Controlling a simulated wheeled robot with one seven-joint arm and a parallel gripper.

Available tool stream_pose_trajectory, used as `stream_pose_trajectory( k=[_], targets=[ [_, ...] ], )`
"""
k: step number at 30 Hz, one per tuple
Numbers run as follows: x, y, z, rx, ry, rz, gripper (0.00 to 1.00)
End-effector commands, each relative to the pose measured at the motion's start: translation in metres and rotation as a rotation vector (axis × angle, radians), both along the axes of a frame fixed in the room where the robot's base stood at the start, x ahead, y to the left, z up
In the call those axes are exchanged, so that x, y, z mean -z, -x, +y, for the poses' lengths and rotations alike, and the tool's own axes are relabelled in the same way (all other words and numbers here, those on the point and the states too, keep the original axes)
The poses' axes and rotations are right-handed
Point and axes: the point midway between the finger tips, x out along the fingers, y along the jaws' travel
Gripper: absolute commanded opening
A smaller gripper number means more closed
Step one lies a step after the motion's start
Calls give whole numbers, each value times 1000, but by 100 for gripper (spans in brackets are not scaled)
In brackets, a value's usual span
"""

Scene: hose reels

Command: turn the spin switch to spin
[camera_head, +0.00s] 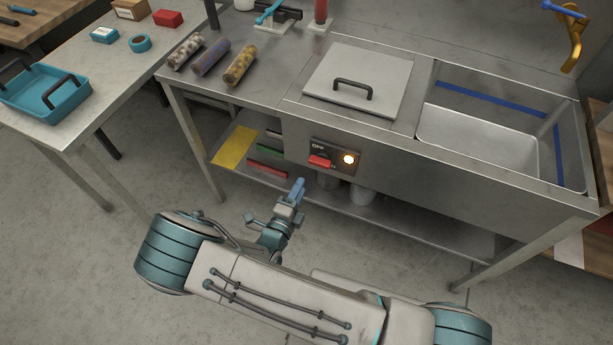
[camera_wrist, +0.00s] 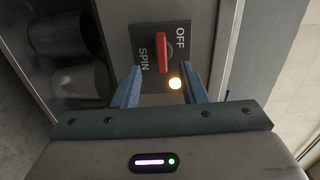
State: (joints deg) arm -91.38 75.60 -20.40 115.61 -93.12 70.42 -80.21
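The spin switch is a red handle (camera_head: 320,161) on a dark plate on the front panel of the metal bench. In the wrist view the red handle (camera_wrist: 162,52) lies between the words OFF and SPIN, lengthwise across the line joining them. I cannot tell which word it is set to.
The bench has a lidded square cover (camera_head: 357,80) and an open sink basin (camera_head: 476,140). Patterned rolls lie at its left. A lower shelf (camera_head: 430,228) holds containers below the panel. A side table with a teal tray (camera_head: 44,92) stands at left.

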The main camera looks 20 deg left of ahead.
Motion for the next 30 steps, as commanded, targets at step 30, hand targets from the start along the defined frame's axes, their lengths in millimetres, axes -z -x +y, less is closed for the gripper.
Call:
stream_pose_trajectory(
  k=[30],
  targets=[
    [-2, 47, 2, 11, -9, 1, 38]
  ],
)
